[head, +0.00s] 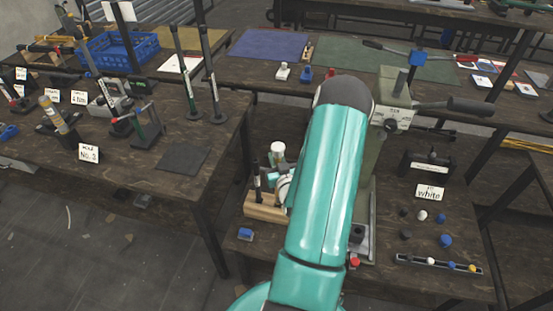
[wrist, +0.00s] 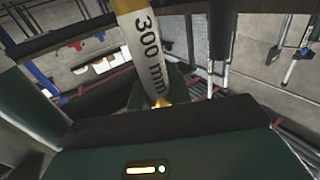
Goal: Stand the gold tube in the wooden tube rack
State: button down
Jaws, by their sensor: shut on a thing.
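In the wrist view a pale tube (wrist: 147,45) marked "300 mm" has a gold-yellow band at its upper part and gold at its lower end. I take it as the gold tube. It stands between the dark jaws of my gripper (wrist: 160,104), which is shut on it. It leans in that picture. In the head view the wooden tube rack (head: 264,213) stands on the middle bench, left of my teal arm, with dark upright items in it. My arm hides part of the rack. My gripper and the held tube are not clearly visible in the head view.
A green press (head: 393,108) with a long lever stands right of my arm. Coloured knobs (head: 445,240) lie at the right. The left bench holds a sign (head: 88,153), tall dark posts (head: 185,75) and a yellow-banded tube (head: 53,113).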

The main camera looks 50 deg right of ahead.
notch_tip(320, 180, down, 8)
jog(key=shift+f, duration=0.25)
dwell(3.3)
jog(key=c, duration=1.2)
grip_release()
jog(key=shift+f, duration=0.1)
jog(key=v, duration=1.3)
jog(key=shift+s+a, duration=0.2)
jog(key=shift+s, duration=0.15)
